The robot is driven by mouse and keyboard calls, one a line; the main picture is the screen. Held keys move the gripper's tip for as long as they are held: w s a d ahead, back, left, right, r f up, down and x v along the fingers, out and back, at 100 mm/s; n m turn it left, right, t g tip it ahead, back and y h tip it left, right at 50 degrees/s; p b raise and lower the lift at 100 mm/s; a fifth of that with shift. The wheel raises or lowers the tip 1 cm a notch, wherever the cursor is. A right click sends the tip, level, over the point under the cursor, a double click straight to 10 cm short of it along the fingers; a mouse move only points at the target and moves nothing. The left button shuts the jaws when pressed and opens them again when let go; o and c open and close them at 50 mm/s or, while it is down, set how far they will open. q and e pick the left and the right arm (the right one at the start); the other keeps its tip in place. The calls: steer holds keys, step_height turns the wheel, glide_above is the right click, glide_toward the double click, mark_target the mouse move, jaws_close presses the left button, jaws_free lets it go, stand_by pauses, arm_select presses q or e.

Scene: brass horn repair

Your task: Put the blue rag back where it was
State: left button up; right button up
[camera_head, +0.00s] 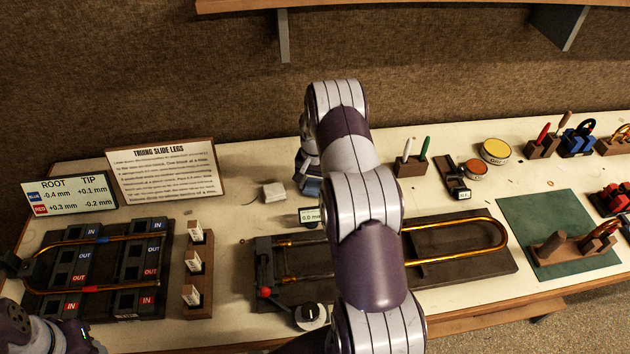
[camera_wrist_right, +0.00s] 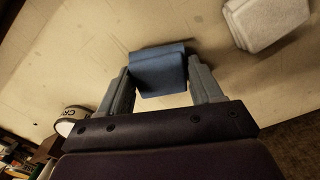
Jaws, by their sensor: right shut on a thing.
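The blue rag (camera_wrist_right: 158,72) is a folded blue block between the two grey fingers of my right gripper (camera_wrist_right: 160,85) in the right wrist view. The fingers are shut on its sides, and pale bench top shows behind it. In the head view my right gripper (camera_head: 308,180) is at the back middle of the bench, pointing down and partly hidden by my arm. I cannot tell whether the rag touches the bench. A folded white rag (camera_head: 273,192) lies just left of the gripper; it also shows in the wrist view (camera_wrist_right: 266,20).
A slide fixture (camera_head: 470,263) with a brass slide lies under my right arm. A gauge display (camera_head: 310,215) stands just in front of the gripper. A block holding pens (camera_head: 411,168) is to the right. A slotted board (camera_head: 110,262) and instruction sign (camera_head: 165,172) are left.

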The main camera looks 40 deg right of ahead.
steer(key=shift+f, duration=0.15)
steer(key=o, duration=1)
